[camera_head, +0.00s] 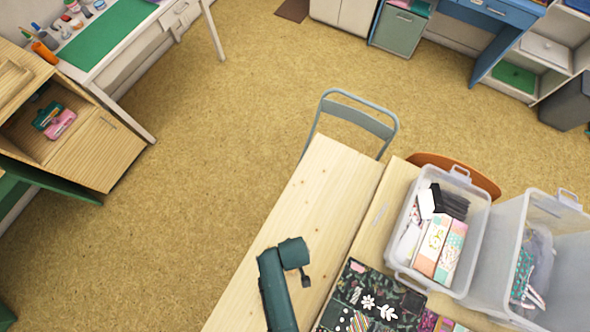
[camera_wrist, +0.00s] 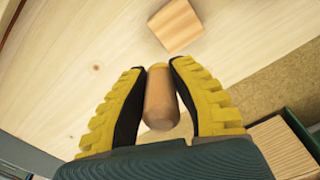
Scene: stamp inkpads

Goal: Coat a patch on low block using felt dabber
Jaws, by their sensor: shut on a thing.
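In the wrist view my gripper (camera_wrist: 157,68) has its two yellow-ridged fingers closed around a rounded wooden handle, which I take for the felt dabber (camera_wrist: 161,98). The handle's near end points toward the camera, and its felt end is hidden from view. A small square wooden block (camera_wrist: 177,26), likely the low block, lies on the pale wooden table (camera_wrist: 75,60) just beyond the fingertips, a little to the right. I cannot tell the dabber's height above the table. In the head view neither the dabber nor the block can be made out.
Bare wood (camera_head: 318,205) shows left of the bins.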

